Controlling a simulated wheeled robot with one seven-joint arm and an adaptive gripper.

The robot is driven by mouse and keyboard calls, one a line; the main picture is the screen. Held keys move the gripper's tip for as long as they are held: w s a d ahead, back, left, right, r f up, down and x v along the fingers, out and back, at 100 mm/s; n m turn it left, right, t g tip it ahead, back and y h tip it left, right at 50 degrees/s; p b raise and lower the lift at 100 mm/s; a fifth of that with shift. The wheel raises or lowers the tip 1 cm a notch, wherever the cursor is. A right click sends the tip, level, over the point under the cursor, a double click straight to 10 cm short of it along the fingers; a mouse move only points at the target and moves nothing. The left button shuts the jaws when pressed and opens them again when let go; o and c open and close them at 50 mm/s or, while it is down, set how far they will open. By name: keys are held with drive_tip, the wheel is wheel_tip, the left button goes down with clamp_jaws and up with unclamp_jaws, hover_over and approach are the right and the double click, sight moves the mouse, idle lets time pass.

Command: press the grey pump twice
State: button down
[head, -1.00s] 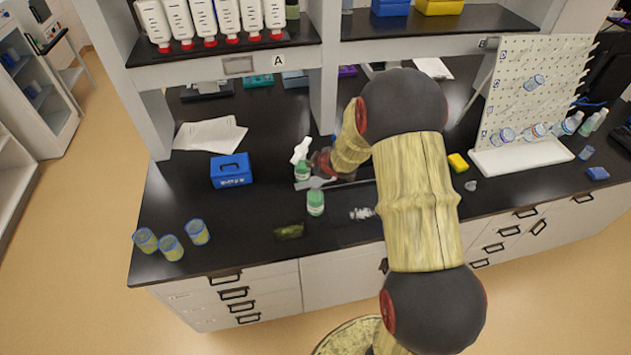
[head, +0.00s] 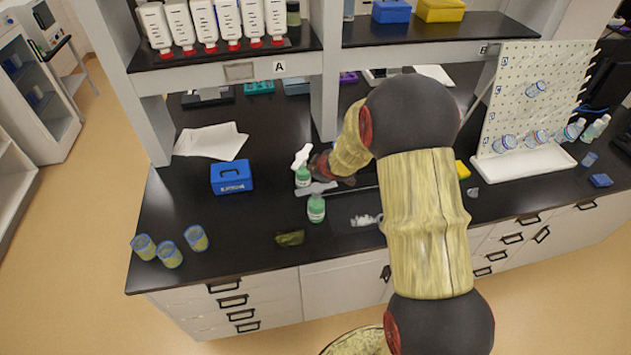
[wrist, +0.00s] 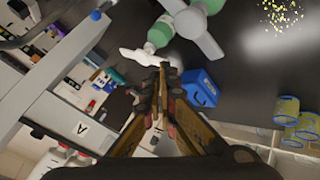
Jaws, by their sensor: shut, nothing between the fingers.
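A green bottle with a grey pump (head: 317,188) on top stands on the black bench in the head view. The grey pump head (wrist: 199,32) is large at the top of the wrist view, right of my fingertips. A second green bottle with a white pump (head: 301,158) stands just behind it; the white pump (wrist: 141,57) shows in the wrist view just above and left of my fingertips. My gripper (wrist: 163,72) is shut and empty. In the head view my gripper (head: 321,166) is beside the two bottles, to their right. Contact with either pump cannot be told.
A blue box (head: 231,177) is left of the bottles, with paper behind it. Several yellowish beakers (head: 170,254) stand at the front left. A small olive item (head: 290,238) lies near the front edge. A shelf post (head: 323,95) rises behind my gripper.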

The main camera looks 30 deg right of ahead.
drive_tip(key=s+a+r+m+h+b, duration=0.2)
drive_tip(key=s+a+r+m+b, duration=0.15)
drive_tip(key=s+r+b, duration=0.3)
drive_tip(key=s+a+f+m+g+y+b, duration=0.1)
drive_tip(key=s+a+b, duration=0.4)
drive_tip(key=s, duration=0.5)
drive_tip(key=s+a+f+m+g+y+b, duration=0.1)
drive_tip(key=s+a+b, duration=0.4)
drive_tip(key=s, duration=0.5)
drive_tip(key=s+a+f+m+g+y+b, duration=0.1)
drive_tip(key=s+a+b, duration=0.4)
drive_tip(key=s, duration=0.6)
drive_tip(key=shift+f+m, duration=0.55)
drive_tip(key=shift+f, duration=0.35)
drive_tip(key=shift+w, duration=0.15)
